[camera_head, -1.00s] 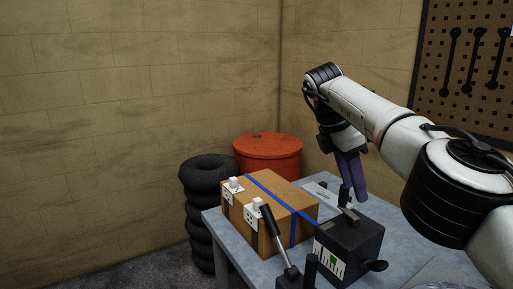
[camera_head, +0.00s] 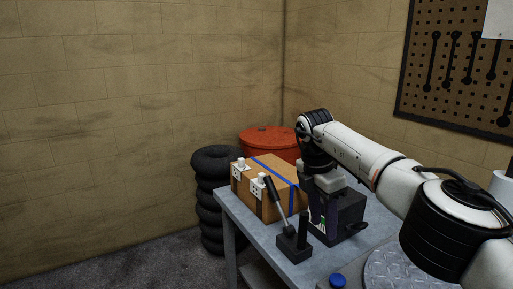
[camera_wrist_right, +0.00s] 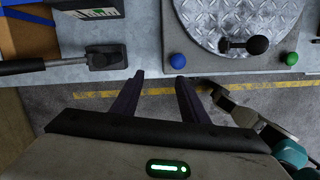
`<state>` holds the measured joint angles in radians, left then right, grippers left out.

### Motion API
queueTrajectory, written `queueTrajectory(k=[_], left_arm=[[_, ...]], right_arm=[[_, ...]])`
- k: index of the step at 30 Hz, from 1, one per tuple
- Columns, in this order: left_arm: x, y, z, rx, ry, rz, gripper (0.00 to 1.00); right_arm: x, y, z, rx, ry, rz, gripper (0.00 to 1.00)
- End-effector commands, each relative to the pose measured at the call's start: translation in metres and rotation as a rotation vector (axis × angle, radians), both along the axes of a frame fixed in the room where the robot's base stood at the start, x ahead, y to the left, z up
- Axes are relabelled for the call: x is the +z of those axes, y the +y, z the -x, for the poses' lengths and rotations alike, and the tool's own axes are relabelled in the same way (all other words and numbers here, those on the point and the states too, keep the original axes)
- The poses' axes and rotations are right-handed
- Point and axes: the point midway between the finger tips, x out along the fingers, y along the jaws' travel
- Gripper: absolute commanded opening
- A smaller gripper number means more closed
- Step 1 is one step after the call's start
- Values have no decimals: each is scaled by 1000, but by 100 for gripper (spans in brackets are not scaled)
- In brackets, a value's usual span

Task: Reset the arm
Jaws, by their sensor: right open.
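My right gripper (camera_wrist_right: 158,86) is open and empty, with its dark purple fingers apart. In the head view its arm comes in from the right, and the gripper is partly lost against a black box (camera_head: 348,212). In the wrist view the gap between the fingers lies over the table's front edge and the floor. A lever with a black handle (camera_head: 275,197) stands tilted on a dark base (camera_head: 294,247). The lever's base also shows in the wrist view (camera_wrist_right: 105,58), left of the fingers and apart from them. My left gripper is not in view.
A cardboard box (camera_head: 278,180) with a blue strap and white sockets is on the grey table (camera_head: 262,240). A round metal plate (camera_wrist_right: 235,18) lies right, near blue (camera_wrist_right: 178,60) and green (camera_wrist_right: 291,58) knobs and a black knob (camera_wrist_right: 258,44). Stacked tires (camera_head: 214,190) and a red drum (camera_head: 265,140) stand behind.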

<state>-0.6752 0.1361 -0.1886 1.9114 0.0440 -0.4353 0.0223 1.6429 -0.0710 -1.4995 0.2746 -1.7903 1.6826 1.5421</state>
Motion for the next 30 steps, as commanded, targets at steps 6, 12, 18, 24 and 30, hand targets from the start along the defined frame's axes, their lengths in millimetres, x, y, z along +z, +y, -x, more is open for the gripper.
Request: queueTrajectory(k=[6, 12, 18, 24, 30], left_arm=[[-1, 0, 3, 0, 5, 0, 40], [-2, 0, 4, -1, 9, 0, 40], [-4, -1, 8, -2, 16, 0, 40], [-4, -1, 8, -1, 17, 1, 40], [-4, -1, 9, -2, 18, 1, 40]], right_arm=[[-78, 72, 19, 174, 67, -223, 40], [-157, 188, 74, 348, 117, -633, 40], [-175, 309, 147, 336, 62, -1219, 40], [-148, 341, 161, -10, -145, -1680, 40], [-168, 272, 143, -571, -395, -1816, 40]])
